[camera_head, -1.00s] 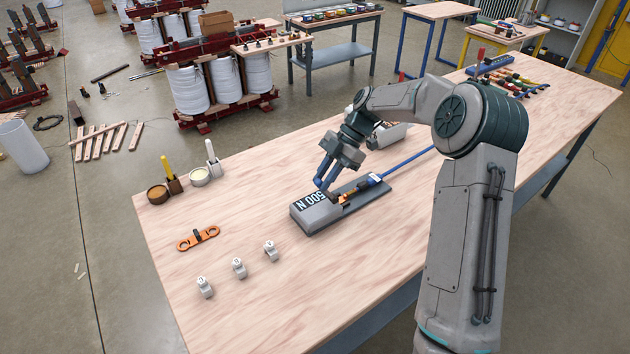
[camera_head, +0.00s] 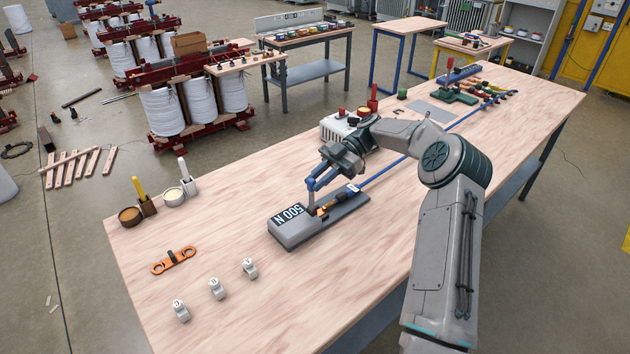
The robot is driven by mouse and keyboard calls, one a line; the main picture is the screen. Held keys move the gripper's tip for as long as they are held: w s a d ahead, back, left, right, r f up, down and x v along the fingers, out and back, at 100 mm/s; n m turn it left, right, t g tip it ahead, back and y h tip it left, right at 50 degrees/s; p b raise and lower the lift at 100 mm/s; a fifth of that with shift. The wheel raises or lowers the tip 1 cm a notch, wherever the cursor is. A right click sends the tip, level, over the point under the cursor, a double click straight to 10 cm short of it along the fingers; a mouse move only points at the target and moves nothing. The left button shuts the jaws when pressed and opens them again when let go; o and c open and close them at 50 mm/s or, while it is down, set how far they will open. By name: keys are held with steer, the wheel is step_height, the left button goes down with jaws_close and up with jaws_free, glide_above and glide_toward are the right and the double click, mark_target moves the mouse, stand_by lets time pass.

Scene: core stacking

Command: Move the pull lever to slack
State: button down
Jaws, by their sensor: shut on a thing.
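A grey pull device marked 500 N (camera_head: 290,227) lies on the wooden bench, with a blue rod or cable running away from its far end. Its short grey pull lever (camera_head: 311,201) stands close to upright beside the 500 N label. My gripper (camera_head: 312,187) is above the device, with its blue fingers shut on the upper part of the lever. The fingers hide the lever's top. Orange and dark fittings (camera_head: 327,209) lie along the device just right of the lever.
An orange two-ring part (camera_head: 174,260) and several small white numbered blocks (camera_head: 216,288) lie on the bench at left. Two small pots with brushes stand at the back left corner. A white box (camera_head: 340,126) stands behind my arm.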

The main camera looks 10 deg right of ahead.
stand_by(0.3)
steer(key=c, duration=1.3)
jaws_free()
steer(key=shift+d, duration=0.1)
steer(key=shift+v, duration=3.8)
steer(key=shift+w, duration=0.1)
